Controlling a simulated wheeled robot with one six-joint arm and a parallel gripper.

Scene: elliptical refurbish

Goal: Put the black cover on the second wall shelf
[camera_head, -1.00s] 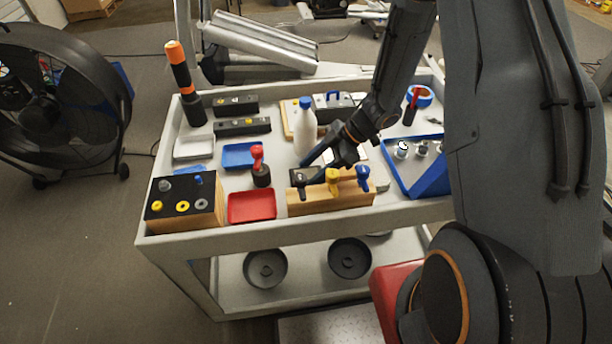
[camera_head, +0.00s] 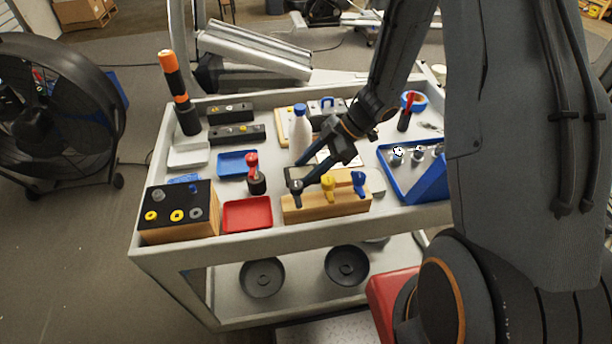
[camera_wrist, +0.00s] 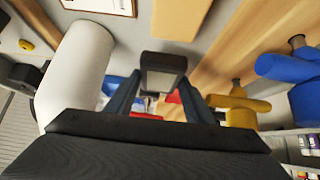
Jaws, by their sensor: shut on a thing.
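My gripper (camera_head: 306,172) reaches down from the right to the cart's top, just behind the wooden block with handles. Its fingers are shut on a small black block-like piece (camera_head: 295,172), which I take to be the black cover. In the wrist view this piece (camera_wrist: 164,72), dark with a paler grey face, sits between the fingertips (camera_wrist: 160,88). In the head view it is low, close behind the block's black handle; whether it touches the cart is unclear. I see no wall shelf in either view.
The wooden block (camera_head: 327,207) carries black, yellow and blue handles. A white bottle (camera_head: 300,137) stands close behind my gripper. A red tray (camera_head: 247,215), red-handled tool (camera_head: 254,180) and blue tray (camera_head: 237,164) are left. A blue bin (camera_head: 428,183) is right; a fan (camera_head: 55,110) stands far left.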

